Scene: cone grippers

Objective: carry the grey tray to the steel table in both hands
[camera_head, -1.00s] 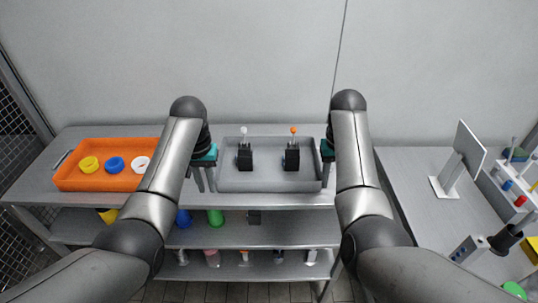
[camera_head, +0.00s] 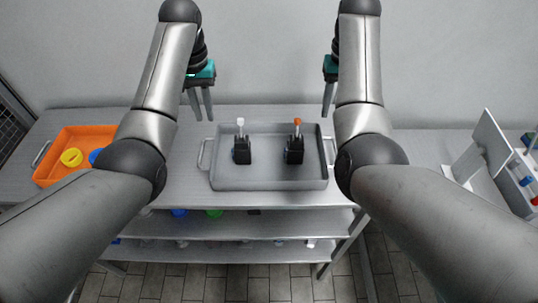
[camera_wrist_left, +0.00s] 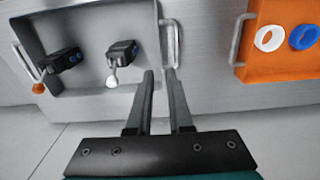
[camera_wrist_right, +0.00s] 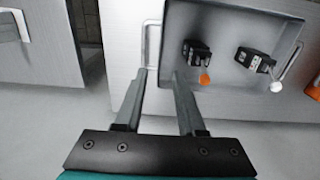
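The grey tray (camera_head: 268,180) rests flat on the metal shelf table in the head view. It holds two black blocks, one with a white-tipped lever (camera_head: 241,150) and one with an orange-tipped lever (camera_head: 296,150). Its left handle (camera_head: 204,155) and right handle (camera_head: 331,150) are clear of both grippers. My left gripper (camera_head: 204,119) is open and empty, raised beyond the left handle; in the left wrist view the handle (camera_wrist_left: 172,42) lies ahead of its fingertips. My right gripper (camera_head: 327,116) is open and empty near the right side; its handle (camera_wrist_right: 152,42) shows in the right wrist view.
An orange tray (camera_head: 62,150) with coloured rings stands to the left on the same table. Lower shelves (camera_head: 235,227) hold several small items. At the right, past a floor gap, another grey surface (camera_head: 425,150) bears a white panel (camera_head: 490,150). A wall stands behind.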

